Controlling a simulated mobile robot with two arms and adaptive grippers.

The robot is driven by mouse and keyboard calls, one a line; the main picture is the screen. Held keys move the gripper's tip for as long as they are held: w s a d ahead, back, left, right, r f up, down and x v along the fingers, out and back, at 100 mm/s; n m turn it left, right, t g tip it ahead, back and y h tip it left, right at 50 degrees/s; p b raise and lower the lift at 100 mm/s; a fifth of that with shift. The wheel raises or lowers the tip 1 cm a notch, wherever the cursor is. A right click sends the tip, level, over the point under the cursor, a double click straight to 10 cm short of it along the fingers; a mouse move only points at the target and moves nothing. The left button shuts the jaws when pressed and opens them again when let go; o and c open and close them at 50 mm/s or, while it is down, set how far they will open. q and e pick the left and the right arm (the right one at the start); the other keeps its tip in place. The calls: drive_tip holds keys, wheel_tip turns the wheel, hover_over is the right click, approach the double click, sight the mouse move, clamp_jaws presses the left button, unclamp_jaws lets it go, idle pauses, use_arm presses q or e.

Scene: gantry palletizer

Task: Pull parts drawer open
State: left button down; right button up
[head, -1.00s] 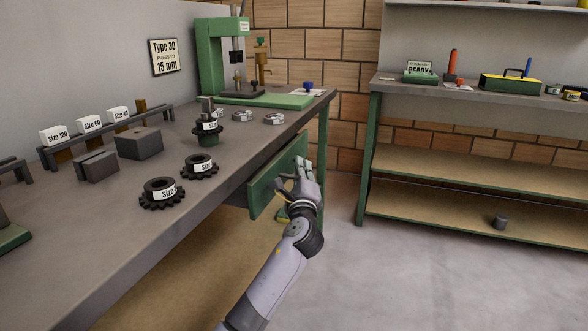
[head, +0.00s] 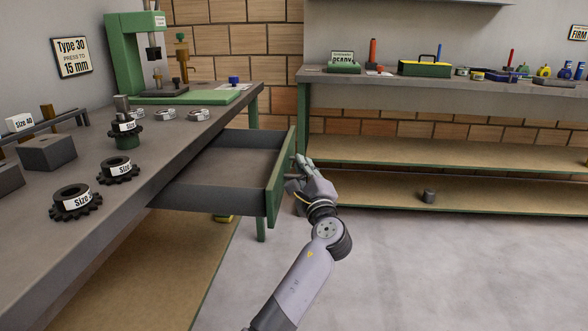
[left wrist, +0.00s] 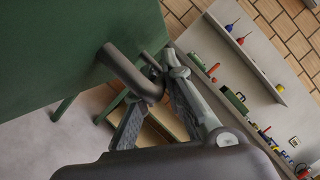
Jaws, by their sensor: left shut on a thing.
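The parts drawer stands pulled out from under the workbench, with its green front (head: 281,178) facing right. Its grey interior (head: 225,162) looks empty where I can see it. My left gripper (head: 298,169) is at the outer face of the drawer front. In the left wrist view the green front (left wrist: 70,40) fills the upper left, and the dark bar handle (left wrist: 134,73) lies between the fingers of my left gripper (left wrist: 150,85), which is shut on it. In the head view the hand hides most of the handle. My right gripper is not in view.
The workbench (head: 110,200) carries black sprockets (head: 76,202), a green press (head: 128,55) and bearing rings. A shelf bench (head: 430,88) with tools stands along the back. The concrete floor (head: 420,270) is clear on the right.

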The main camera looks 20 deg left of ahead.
use_arm(q)
drive_tip(key=shift+f, duration=0.1)
drive_tip(key=c, duration=1.7)
unclamp_jaws()
drive_tip(key=v, duration=1.2)
